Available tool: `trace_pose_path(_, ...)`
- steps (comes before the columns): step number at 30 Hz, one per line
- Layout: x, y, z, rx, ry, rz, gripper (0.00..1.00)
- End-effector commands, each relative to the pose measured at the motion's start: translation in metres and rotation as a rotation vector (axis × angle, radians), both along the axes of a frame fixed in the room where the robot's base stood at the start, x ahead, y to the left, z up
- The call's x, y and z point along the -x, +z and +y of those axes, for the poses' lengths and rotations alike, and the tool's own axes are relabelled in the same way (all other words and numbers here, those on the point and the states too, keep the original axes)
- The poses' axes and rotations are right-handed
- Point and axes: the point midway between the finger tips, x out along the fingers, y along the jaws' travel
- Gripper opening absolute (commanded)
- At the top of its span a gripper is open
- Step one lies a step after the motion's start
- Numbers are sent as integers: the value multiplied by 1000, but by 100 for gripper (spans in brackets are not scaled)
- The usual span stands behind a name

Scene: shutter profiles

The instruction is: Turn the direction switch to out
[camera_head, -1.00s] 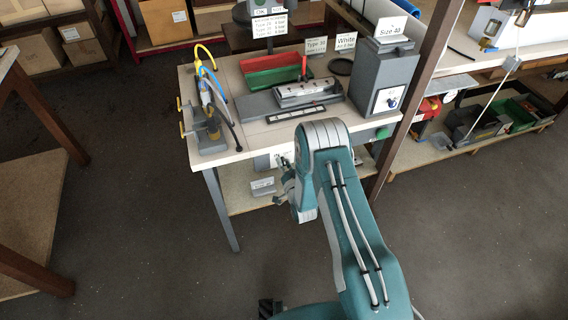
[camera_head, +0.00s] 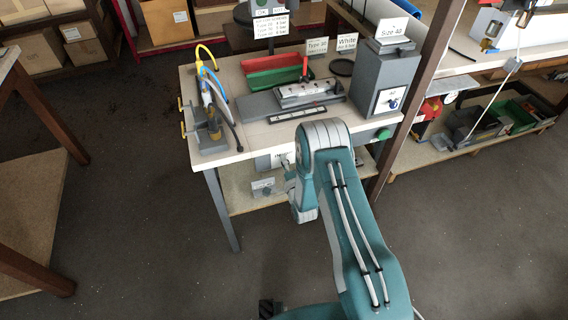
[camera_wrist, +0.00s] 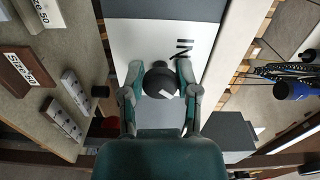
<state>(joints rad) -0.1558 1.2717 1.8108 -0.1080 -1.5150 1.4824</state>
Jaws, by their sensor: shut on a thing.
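The direction switch is a dark round knob (camera_wrist: 159,80) with a short white mark, in the middle of the wrist view. It sits on a white panel (camera_wrist: 150,38) with the black word "IN" beside it. My gripper (camera_wrist: 160,88) has one finger on each side of the knob and is shut on it. The white mark shows on the knob's lower right side in the wrist view. The word "out" is not readable. In the head view the panel shows partly under the workbench top (camera_head: 235,150), and my arm hides the knob.
On the bench are a grey clamp fixture (camera_head: 305,95) with a red lever, red and green trays (camera_head: 272,75), a grey box (camera_head: 385,75) and a hose stand (camera_head: 208,120). A brown post (camera_head: 405,110) rises close to my arm's right.

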Motion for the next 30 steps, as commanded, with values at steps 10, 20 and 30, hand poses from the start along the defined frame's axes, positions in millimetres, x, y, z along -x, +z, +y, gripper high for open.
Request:
trace_pose_path(10,0,-2,-4,-98,-8,34,0)
trace_pose_path(20,1,-3,-4,-106,-10,39,0)
trace_pose_path(30,1,-2,-3,-106,-6,36,76)
